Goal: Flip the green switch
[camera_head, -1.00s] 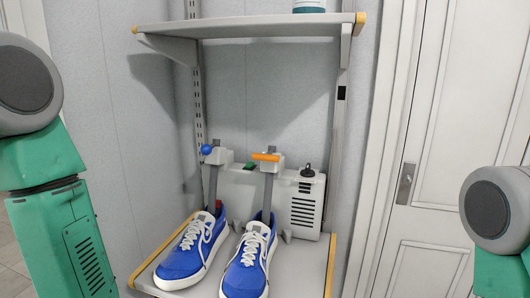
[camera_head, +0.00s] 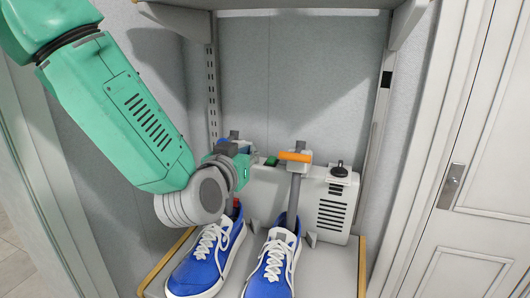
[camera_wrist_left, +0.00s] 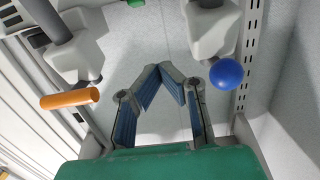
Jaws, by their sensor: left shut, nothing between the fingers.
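The green switch (camera_head: 270,161) is a small green piece on top of the pale machine, between the two shoe posts. In the left wrist view a green piece (camera_wrist_left: 135,3) shows at the top edge, cut off by the frame. My left gripper (camera_head: 243,148) is beside the blue-knob post, left of the green switch and apart from it. In the left wrist view its fingers (camera_wrist_left: 164,68) are shut with nothing between them. They lie between the orange handle (camera_wrist_left: 69,99) and the blue ball knob (camera_wrist_left: 226,74). My right gripper is not in view.
The pale machine (camera_head: 292,190) stands on a shelf with yellow edges. Blue shoes (camera_head: 208,262) sit on its posts, close below my left arm. The orange handle (camera_head: 295,156) and a black knob (camera_head: 339,168) are to the right. An upper shelf (camera_head: 290,4) overhangs.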

